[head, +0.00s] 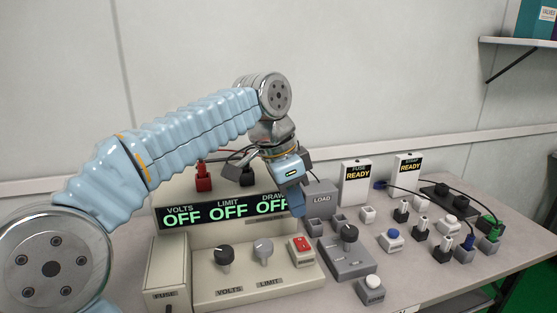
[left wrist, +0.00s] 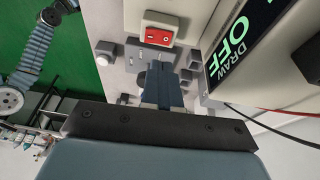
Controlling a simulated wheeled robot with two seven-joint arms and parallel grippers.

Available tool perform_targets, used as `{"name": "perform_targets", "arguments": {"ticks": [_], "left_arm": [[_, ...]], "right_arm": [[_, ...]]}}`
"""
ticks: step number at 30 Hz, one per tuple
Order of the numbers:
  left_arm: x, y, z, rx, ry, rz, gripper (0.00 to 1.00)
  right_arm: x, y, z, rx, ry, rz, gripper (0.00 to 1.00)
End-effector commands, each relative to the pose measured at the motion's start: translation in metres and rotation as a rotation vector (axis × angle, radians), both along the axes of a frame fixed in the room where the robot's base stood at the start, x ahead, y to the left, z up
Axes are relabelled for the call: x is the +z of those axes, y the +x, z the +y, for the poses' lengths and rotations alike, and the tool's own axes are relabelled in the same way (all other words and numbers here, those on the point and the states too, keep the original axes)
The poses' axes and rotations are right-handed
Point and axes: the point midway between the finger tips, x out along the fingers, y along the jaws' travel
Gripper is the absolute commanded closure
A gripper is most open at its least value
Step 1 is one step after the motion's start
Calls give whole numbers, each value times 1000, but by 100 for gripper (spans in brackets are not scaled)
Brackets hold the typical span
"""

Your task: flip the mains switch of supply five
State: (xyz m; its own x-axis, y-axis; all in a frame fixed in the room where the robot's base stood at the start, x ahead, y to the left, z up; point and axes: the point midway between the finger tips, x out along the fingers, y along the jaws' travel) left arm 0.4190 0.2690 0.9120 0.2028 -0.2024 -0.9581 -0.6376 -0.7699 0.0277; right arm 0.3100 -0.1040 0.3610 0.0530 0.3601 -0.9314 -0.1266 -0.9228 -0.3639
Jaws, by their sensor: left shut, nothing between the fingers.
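The beige bench supply (head: 260,278) shows VOLTS, LIMIT and DRAW, all reading OFF, on its display (head: 228,211). Its red mains switch (head: 300,245) sits at the right of the front panel, in a pale surround. It also shows in the left wrist view (left wrist: 158,37). Which way the rocker is tipped is too small to tell. My left gripper (head: 297,212) is shut and empty, pointing down in front of the display's right end. Its fingers (left wrist: 162,76) appear apart from the switch. My right gripper is in neither view. No number five is readable on the supply.
Two knobs (head: 224,255) (head: 263,249) stand left of the switch. A grey load box (head: 347,257) with a black knob stands close on the right. Several small switches, plugs and cables crowd the table's right side. Two READY testers (head: 356,186) (head: 406,168) stand behind.

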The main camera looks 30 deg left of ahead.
Motion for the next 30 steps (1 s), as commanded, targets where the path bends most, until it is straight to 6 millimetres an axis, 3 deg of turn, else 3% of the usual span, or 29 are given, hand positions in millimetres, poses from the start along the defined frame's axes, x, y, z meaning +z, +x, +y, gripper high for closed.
{"name": "perform_targets", "arguments": {"ticks": [6,12,30], "left_arm": [[44,-4,16,0,-1,-3,100],[68,-7,25,-2,0,-1,100],[74,-8,27,-2,0,1,100]], "right_arm": [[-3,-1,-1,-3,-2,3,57],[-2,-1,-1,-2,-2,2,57],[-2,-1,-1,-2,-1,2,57]]}}
